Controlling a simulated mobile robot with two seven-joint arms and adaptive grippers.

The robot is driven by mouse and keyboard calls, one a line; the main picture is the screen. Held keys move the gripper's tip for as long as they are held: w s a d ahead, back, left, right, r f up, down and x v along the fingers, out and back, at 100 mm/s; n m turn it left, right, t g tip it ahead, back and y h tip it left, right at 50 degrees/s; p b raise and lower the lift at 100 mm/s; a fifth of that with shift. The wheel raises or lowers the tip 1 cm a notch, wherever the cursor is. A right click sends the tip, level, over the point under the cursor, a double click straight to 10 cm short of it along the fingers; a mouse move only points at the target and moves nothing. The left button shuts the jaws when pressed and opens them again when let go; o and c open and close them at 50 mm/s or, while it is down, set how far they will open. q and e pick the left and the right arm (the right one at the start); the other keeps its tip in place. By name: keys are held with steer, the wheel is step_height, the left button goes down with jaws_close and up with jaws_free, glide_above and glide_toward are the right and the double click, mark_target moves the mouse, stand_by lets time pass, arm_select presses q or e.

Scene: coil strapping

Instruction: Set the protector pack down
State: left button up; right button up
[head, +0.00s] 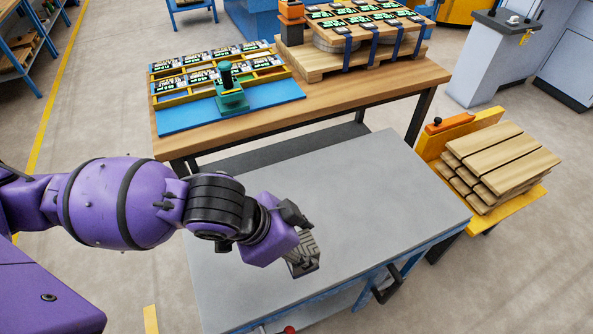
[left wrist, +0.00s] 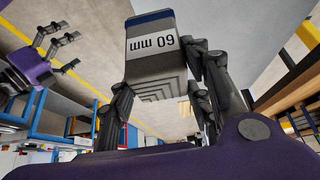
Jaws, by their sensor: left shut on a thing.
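My left gripper (head: 297,240) is shut on the protector pack (head: 305,262) above the grey cart top (head: 390,190). In the left wrist view, the pack (left wrist: 152,55) is a dark grey stepped block with a blue edge and a white label reading "60 mm". The gripper's black fingers (left wrist: 160,92) clasp it from both sides. In the head view most of the pack is hidden by the gripper, and I cannot tell whether it touches the cart top. My right gripper (left wrist: 66,50) shows only in the left wrist view, with fingers spread and empty.
The cart top is otherwise bare. Behind it, a wooden bench (head: 330,95) carries a blue tray (head: 275,120) with labelled packs and a green tool (head: 230,92), plus a strapped pallet load (head: 335,60). A yellow stand (head: 440,150) with stacked wooden boards (head: 500,160) is at right.

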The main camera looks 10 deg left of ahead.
arm_select(q)
steer(key=shift+w+a+f+b, duration=0.15)
steer(key=shift+w+a+f, duration=1.05)
steer(key=shift+f, duration=0.65)
steer(key=shift+w+a+f+b, duration=0.2)
steer(key=shift+w+a+f, duration=1)
steer(key=shift+f, duration=0.6)
steer(key=shift+w+a+f+b, duration=0.15)
steer(key=shift+w+a+f, duration=1.05)
steer(key=shift+f, duration=0.65)
arm_select(e)
steer(key=shift+w+d, duration=0.1)
steer(key=shift+w, duration=0.25)
arm_select(q)
steer(key=shift+s, duration=0.1)
arm_select(e)
steer(key=shift+f, duration=0.1)
arm_select(q)
steer(key=shift+f, duration=0.2)
steer(key=o, duration=1.3)
steer(key=shift+o, duration=0.2)
steer(key=shift+r, duration=0.1)
arm_select(e)
steer(key=shift+w, duration=0.1)
